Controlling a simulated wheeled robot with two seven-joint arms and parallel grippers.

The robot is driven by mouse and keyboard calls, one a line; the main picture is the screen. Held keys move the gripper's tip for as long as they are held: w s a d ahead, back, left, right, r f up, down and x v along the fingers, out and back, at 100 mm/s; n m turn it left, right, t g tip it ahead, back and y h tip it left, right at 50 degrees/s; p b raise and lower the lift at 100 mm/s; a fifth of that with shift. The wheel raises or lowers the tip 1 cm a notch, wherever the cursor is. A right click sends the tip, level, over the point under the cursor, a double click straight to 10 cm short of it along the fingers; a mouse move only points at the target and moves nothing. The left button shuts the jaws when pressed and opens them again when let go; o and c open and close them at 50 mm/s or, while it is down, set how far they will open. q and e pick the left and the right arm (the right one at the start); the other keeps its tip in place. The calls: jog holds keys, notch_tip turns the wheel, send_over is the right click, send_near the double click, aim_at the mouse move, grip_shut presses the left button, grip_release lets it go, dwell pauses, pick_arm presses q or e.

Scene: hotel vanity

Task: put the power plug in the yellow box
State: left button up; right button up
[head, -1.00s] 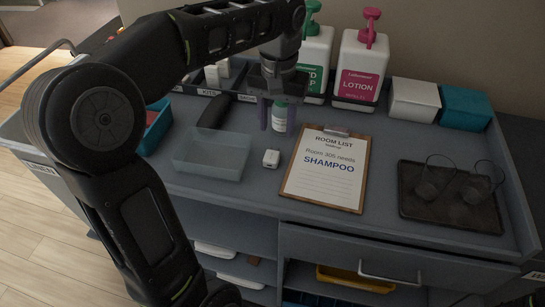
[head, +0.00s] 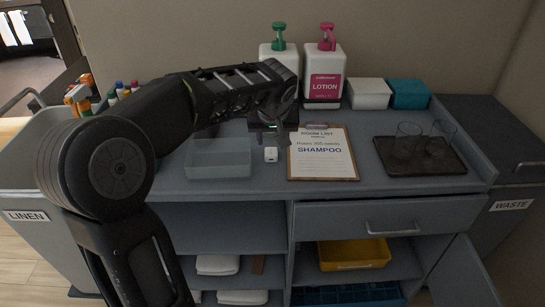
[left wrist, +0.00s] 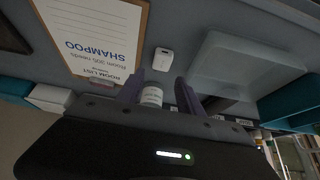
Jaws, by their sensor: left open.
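The power plug, a small white block (head: 271,155), lies on the grey cart top between a translucent tray and a clipboard. It also shows in the left wrist view (left wrist: 163,57), ahead of the fingertips. The yellow box (head: 353,254) sits on a shelf below the drawer. My left gripper (head: 272,128) is open above the cart top, behind the plug and apart from it. In the left wrist view a small white bottle (left wrist: 151,96) shows between its two purple fingers; I cannot tell whether they touch it. My right gripper is out of view.
The translucent tray (head: 219,160) is left of the plug, the clipboard (head: 322,153) right. A dark tray (head: 420,158) with two glasses is farther right. Pump bottles (head: 324,77) stand at the back. The drawer (head: 390,218) is closed above the yellow box. A cabinet door (head: 464,278) stands open.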

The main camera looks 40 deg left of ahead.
aim_at(271, 151)
pick_arm(q)
jog(key=shift+x, duration=1.15)
jog(key=shift+s, duration=0.15)
jog(key=shift+f, duration=0.1)
jog(key=p+x, duration=0.2)
jog(key=x, duration=0.3)
jog(key=shift+f, duration=0.15)
jog(key=shift+c, duration=0.2)
grip_shut()
